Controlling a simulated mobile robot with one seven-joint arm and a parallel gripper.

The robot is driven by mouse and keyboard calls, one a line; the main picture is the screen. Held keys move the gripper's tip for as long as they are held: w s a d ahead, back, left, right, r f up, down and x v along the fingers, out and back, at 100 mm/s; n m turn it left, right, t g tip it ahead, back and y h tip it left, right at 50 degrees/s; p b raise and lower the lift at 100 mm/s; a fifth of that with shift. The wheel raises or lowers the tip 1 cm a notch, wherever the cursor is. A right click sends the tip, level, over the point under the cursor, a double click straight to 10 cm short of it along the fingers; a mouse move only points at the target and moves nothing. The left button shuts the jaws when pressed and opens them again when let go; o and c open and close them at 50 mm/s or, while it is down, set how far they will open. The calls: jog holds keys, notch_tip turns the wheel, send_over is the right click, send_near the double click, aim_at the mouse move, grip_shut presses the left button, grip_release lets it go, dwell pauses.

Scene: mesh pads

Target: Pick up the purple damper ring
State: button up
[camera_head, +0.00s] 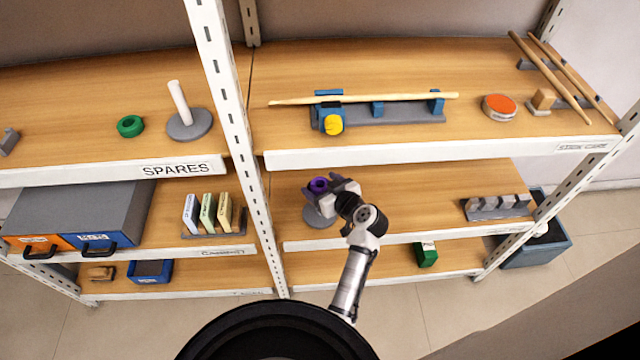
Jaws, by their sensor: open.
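The purple damper ring (319,185) is at the middle shelf of the right bay, above a grey round base (318,217). Whether it sits on a post there is hidden by my gripper. My gripper (321,190) is open at the ring, with its fingers close around or beside it. I cannot tell whether the fingers touch the ring. My arm reaches in from the lower middle and covers part of the base.
The upper shelf (420,155) hangs above and behind my gripper. A white upright (235,110) stands to the left. A grey block holder (497,207) sits at the right of the same shelf, with bare wood between. A green box (426,254) is on the shelf below.

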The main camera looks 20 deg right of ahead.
jog(key=c, duration=1)
jog(key=shift+c, duration=0.2)
